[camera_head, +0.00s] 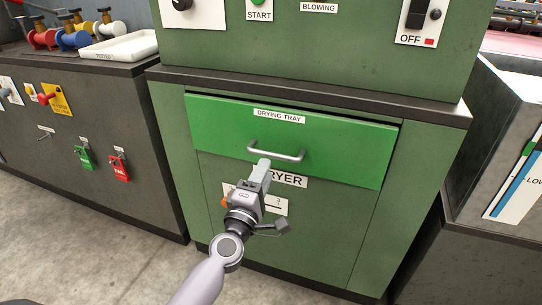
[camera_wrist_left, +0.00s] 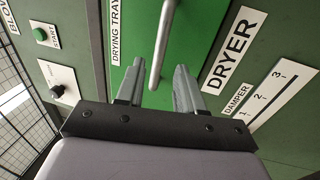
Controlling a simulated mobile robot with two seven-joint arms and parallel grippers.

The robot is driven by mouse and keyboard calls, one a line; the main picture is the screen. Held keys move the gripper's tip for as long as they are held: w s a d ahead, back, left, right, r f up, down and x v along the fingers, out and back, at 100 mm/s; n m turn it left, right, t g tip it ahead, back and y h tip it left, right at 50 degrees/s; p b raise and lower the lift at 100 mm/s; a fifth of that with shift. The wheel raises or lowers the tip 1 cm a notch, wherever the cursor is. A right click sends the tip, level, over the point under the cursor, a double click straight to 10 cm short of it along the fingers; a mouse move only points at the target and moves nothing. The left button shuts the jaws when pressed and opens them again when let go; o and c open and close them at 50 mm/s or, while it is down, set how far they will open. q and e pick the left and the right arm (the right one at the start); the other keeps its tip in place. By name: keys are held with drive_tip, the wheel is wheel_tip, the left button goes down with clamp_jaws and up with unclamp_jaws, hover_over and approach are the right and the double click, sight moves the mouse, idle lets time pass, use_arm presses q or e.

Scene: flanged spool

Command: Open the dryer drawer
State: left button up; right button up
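The dryer drawer is a bright green panel (camera_head: 340,148) labelled "DRYING TRAY" on the green dryer cabinet. Dark gaps show along its top and right edge; I cannot tell if it stands slightly out. Its grey bar handle (camera_head: 277,151) runs across the front. My left gripper (camera_head: 264,164) is just below the handle in the head view. In the left wrist view its two fingers (camera_wrist_left: 159,88) are apart, and the handle (camera_wrist_left: 163,45) passes between the fingertips in the picture. I cannot tell whether they touch it. My right gripper is not in view.
A dark ledge (camera_head: 305,97) juts above the drawer, below the control panel. A grey cabinet (camera_head: 90,140) with red and green padlocks stands left, with a white tray (camera_head: 121,47) on top. Another grey cabinet (camera_head: 490,140) stands right. Concrete floor (camera_head: 100,255) lies clear in front.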

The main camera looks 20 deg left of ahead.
sight(272, 153)
use_arm(q)
drive_tip(key=shift+w+d+r+b, duration=0.1)
drive_tip(key=shift+w+r+b, duration=0.1)
drive_tip(key=shift+w, duration=0.85)
drive_tip(key=shift+w+a+r+b, duration=0.15)
drive_tip(key=shift+w+r, duration=0.1)
drive_tip(key=shift+w, duration=0.85)
drive_tip(key=shift+w+d+r+b, duration=0.15)
drive_tip(key=shift+w+r+b, duration=0.05)
drive_tip(key=shift+w, duration=0.85)
clamp_jaws()
